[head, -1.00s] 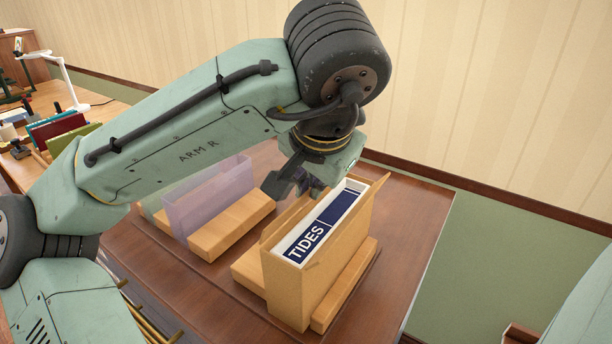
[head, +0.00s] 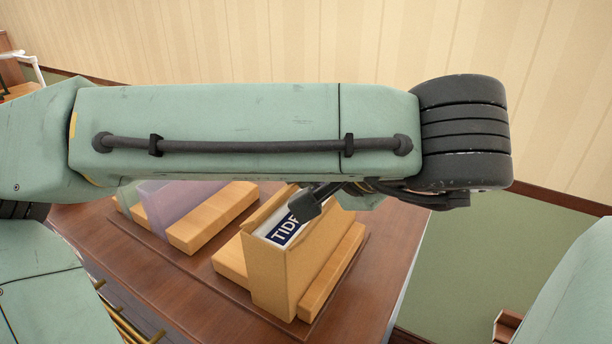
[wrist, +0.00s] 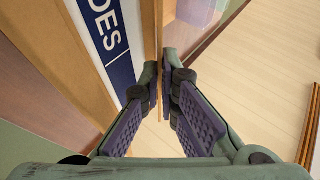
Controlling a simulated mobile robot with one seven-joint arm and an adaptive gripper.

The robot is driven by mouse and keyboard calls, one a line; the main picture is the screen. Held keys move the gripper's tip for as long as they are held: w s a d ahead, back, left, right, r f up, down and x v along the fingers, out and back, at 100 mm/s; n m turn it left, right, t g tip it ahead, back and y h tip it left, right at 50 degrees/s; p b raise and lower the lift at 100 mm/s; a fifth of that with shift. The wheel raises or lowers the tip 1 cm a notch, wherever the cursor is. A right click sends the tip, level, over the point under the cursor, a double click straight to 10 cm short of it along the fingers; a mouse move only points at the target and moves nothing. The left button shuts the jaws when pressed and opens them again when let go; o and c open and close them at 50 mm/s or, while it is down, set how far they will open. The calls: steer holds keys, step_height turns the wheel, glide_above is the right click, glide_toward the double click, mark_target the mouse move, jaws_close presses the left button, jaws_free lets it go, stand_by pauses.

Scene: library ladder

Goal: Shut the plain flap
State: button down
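A tan box (head: 272,285) stands on the table with a book marked TIDES (head: 281,233) inside, its top uncovered. A plain tan flap (head: 264,211) stands up along the box's left side in the head view. My gripper (head: 307,206) is over the box top, beside this flap, partly hiding the book. In the wrist view the fingertips (wrist: 162,82) are close together. The flap's thin edge (wrist: 159,25) runs in line with them; I cannot tell whether they touch it. The far end of the box is hidden by my arm.
Wooden blocks (head: 333,270) flank the box on the table (head: 366,306). A lavender translucent panel (head: 170,205) and another block (head: 213,218) stand to the left. A striped wall (head: 300,40) is behind.

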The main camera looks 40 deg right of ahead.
stand_by(0.3)
steer(key=c, duration=1.8)
jaws_free()
steer(key=shift+c, duration=0.2)
